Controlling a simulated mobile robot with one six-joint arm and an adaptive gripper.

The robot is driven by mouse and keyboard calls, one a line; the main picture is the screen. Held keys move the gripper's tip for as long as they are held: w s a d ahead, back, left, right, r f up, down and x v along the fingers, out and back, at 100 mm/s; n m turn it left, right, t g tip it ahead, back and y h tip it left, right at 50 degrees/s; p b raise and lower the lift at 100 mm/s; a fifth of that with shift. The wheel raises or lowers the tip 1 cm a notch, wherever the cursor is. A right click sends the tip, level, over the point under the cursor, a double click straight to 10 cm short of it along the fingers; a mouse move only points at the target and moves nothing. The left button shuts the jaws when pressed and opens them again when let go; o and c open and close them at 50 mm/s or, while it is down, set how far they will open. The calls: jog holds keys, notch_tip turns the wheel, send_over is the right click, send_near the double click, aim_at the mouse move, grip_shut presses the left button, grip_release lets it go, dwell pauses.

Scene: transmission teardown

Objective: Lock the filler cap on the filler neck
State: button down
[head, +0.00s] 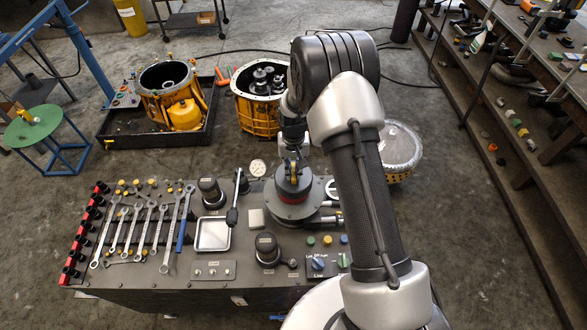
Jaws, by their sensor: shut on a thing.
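My gripper (292,168) points down over the bench, behind and to the left of my forearm. It is shut on the top of a dark round piece, which I take to be the filler cap (292,181). A yellowish bit shows between the fingers. Below the cap is a red band, then a round grey flanged base (279,212) that I take to be the filler neck. The cap looks upright and centred over this base. The exact seating and any lock marks are too small to tell, and my forearm is close on the right.
Other dark knobbed fittings (267,247) stand on the bench, with a lever (236,198), a square tray (213,234) and a row of wrenches (152,227). Orange housings (258,112) stand on the floor behind. A stepped shelf (480,125) is at right.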

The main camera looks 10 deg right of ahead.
dwell(0.8)
jog(key=c, duration=1.5)
grip_release()
jog(key=o, duration=0.4)
jog(key=shift+r+p, duration=1.55)
jog(key=shift+r, duration=1.95)
jog(key=shift+c, duration=0.5)
